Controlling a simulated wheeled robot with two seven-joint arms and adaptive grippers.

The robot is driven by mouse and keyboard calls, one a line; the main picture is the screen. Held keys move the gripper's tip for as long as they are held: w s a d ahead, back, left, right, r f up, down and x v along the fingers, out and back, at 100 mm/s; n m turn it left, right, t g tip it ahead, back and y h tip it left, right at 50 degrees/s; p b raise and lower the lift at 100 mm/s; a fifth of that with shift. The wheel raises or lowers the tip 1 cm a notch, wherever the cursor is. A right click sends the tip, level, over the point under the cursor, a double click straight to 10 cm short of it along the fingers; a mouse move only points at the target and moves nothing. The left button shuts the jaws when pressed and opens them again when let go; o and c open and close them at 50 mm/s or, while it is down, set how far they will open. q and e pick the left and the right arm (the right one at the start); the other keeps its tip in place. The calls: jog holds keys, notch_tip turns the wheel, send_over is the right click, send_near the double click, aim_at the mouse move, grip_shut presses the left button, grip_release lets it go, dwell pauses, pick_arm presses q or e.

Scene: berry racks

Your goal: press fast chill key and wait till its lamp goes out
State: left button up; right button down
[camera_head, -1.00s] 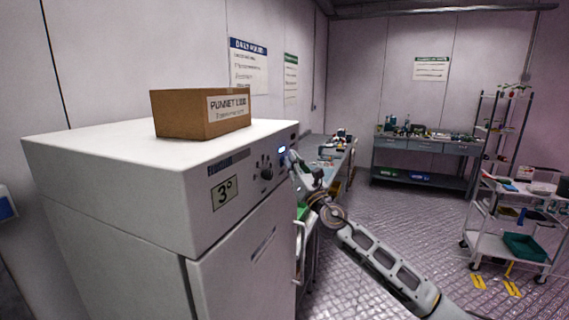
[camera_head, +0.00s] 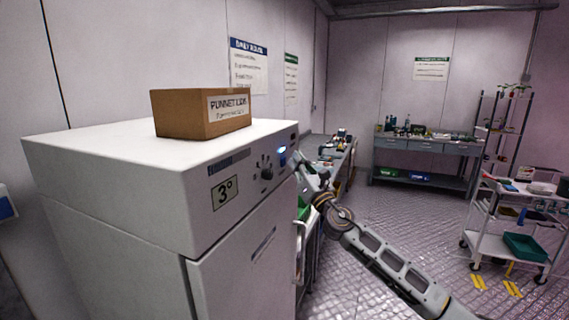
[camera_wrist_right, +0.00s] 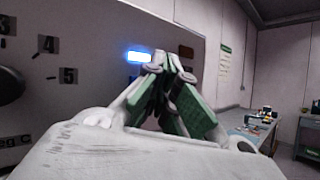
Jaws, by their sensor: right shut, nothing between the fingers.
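The white chiller (camera_head: 110,165) stands at the left with a "3°" label and a dark dial (camera_head: 267,174) on its front panel. A lamp (camera_head: 282,150) on the panel glows blue-white; it also shows lit in the right wrist view (camera_wrist_right: 139,57). A brown square (camera_wrist_right: 186,51) sits on the panel right of the lamp, partly behind my fingertips. My right gripper (camera_head: 297,156) is shut and empty in front of the panel, close to the lamp. In the right wrist view its fingertips (camera_wrist_right: 166,62) meet beside the lamp; whether they touch the panel I cannot tell. My left gripper is out of view.
A cardboard box (camera_head: 185,114) labelled for punnet lids sits on the chiller. A cluttered bench (camera_head: 340,168) stands just beyond it. A trolley (camera_head: 495,245) with a green bin is at the right. The middle floor is open.

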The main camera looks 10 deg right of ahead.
jog(key=s+d, duration=0.1)
jog(key=d, duration=0.1)
jog(key=s+d, duration=0.2)
jog(key=shift+d+b, duration=0.1)
jog(key=shift+b, duration=0.25)
dwell(0.6)
jog(key=shift+w, duration=0.1)
dwell(0.5)
